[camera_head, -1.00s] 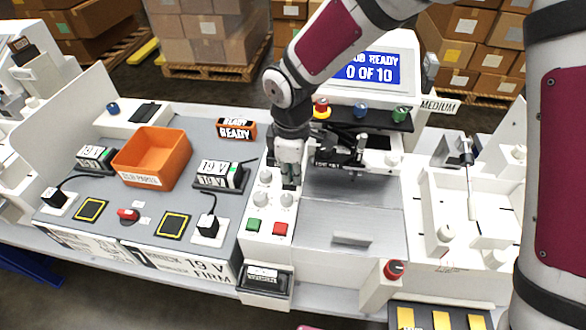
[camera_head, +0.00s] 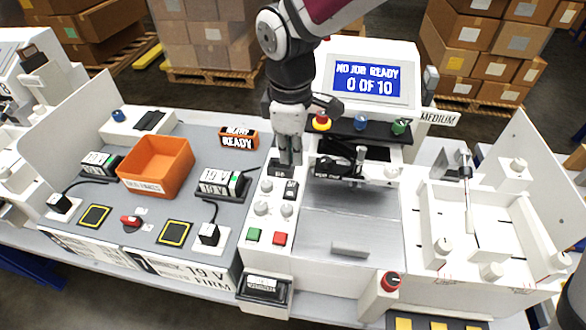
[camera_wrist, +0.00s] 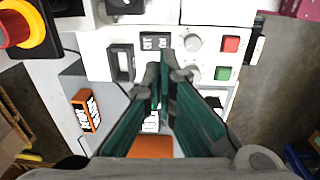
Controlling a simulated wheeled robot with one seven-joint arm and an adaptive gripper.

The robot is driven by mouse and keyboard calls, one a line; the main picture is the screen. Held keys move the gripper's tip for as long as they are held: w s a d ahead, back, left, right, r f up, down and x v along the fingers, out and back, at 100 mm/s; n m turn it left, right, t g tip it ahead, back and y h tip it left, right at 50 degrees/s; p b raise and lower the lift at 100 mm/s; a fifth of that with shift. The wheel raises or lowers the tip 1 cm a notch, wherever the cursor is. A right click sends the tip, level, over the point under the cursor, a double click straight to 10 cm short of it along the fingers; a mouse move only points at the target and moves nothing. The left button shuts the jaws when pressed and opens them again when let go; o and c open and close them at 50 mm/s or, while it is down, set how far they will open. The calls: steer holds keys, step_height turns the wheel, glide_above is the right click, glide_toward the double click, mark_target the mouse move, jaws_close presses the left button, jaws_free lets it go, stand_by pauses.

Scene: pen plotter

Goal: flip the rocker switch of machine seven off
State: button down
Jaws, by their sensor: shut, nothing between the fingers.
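The rocker switch (camera_wrist: 122,63) is a black-framed rectangle with a pale middle on the white control panel in the wrist view. In the head view a black piece at its spot (camera_head: 279,172) shows just below my fingertips; which way the rocker is tipped I cannot tell. A small black label (camera_wrist: 155,41) sits beside it, also in the head view (camera_head: 291,189). My gripper (camera_head: 290,160) points down over the far end of the panel, shut and empty. In the wrist view its fingertips (camera_wrist: 166,75) appear together right of the switch; contact is not visible.
Grey knobs (camera_head: 262,208), a green button (camera_head: 253,234) and a red button (camera_head: 280,239) are nearer on the panel. A red emergency button (camera_head: 321,122) stands right of my gripper. An orange bin (camera_head: 156,165) is left. The screen (camera_head: 367,78) reads "NO JOB READY 0 OF 10".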

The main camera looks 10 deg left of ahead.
mark_target(289, 186)
step_height(289, 186, up, 3)
steer(key=shift+s+r, duration=0.1)
steer(key=shift+r, duration=0.05)
steer(key=shift+a+b, duration=0.1)
steer(key=shift+b, duration=0.2)
steer(key=a+t+b, duration=0.1)
steer(key=b, duration=0.2)
steer(key=shift+b, duration=0.35)
steer(key=shift+s+r+b, duration=0.1)
steer(key=shift+r+b, duration=0.05)
steer(key=shift+b, duration=0.15)
steer(key=f, duration=0.4)
steer(key=w+f, duration=0.1)
steer(key=f, duration=0.4)
steer(key=w+f+p, duration=0.1)
steer(key=f, duration=0.3)
steer(key=shift+f, duration=0.4)
